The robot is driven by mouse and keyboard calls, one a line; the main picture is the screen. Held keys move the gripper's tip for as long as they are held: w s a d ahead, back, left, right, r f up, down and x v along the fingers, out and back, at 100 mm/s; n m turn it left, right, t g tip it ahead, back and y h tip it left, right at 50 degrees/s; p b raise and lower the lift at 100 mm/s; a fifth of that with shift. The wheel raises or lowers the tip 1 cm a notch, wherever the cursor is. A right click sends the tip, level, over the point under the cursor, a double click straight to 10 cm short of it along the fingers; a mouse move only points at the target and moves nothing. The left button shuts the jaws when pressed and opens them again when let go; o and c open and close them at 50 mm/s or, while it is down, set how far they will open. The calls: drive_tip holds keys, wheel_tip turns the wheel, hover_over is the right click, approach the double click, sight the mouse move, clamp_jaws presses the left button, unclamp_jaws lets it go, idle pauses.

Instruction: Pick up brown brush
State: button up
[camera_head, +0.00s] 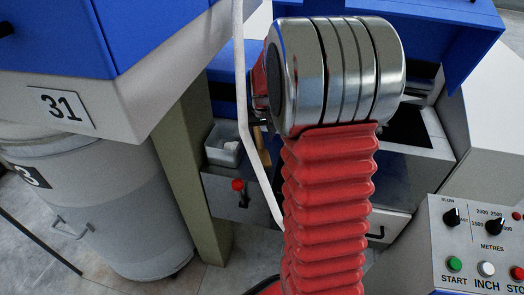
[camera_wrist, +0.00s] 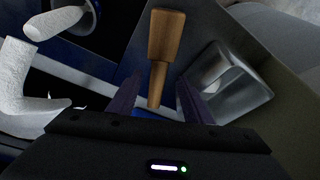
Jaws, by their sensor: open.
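The brown brush (camera_wrist: 166,38) shows in the wrist view as a wooden piece with a wide block at the top and a narrower handle running down. My gripper (camera_wrist: 155,98) is open, with one dark finger on each side of the handle's lower end. I cannot tell whether either finger touches it. In the head view a small brown part, probably the brush (camera_head: 264,142), shows behind a white strip.
In the wrist view a shiny metal piece (camera_wrist: 228,82) lies close on the right, and a white curved piece (camera_wrist: 22,95) is at the left. The head view shows a small white tray (camera_head: 222,150), a bin (camera_head: 115,205) and a control box (camera_head: 475,240).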

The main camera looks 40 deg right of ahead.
sight(260, 143)
drive_tip(key=shift+f, duration=0.1)
drive_tip(key=shift+x, duration=2.5)
drive_tip(key=shift+d, duration=0.15)
drive_tip(key=shift+c, duration=0.3)
clamp_jaws()
